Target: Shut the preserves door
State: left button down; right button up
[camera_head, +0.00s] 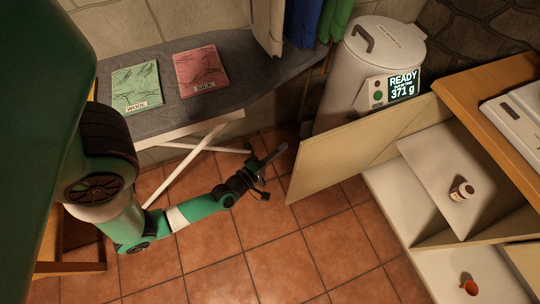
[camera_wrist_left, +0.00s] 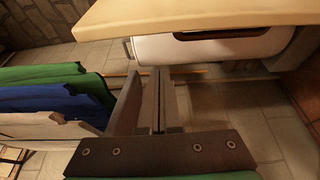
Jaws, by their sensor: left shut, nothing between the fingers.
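A cream door (camera_head: 365,145) stands swung open from the cabinet (camera_head: 480,95) on the right of the head view. No label shows on its visible face. It reaches left toward the middle of the floor, and the shelves behind it are exposed. My left gripper (camera_head: 279,152) is shut and empty, just left of the door's free end; a small gap seems to lie between them. In the left wrist view the shut fingers (camera_wrist_left: 160,76) point forward, with a pale panel (camera_wrist_left: 200,14), likely the door, across the top. My right gripper is out of view.
A grey bin (camera_head: 365,75) with a lit display stands behind the door. The cabinet holds a small jar (camera_head: 462,191) and an orange pot (camera_head: 469,287). The tiled floor (camera_head: 300,260) is clear.

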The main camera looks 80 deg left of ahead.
pick_arm(q)
jog(key=w+d+p, duration=0.2)
jog(key=w, duration=0.1)
jog(key=shift+w+p, duration=0.2)
jog(key=shift+p, duration=0.1)
jog(key=shift+d, duration=0.1)
dwell(0.4)
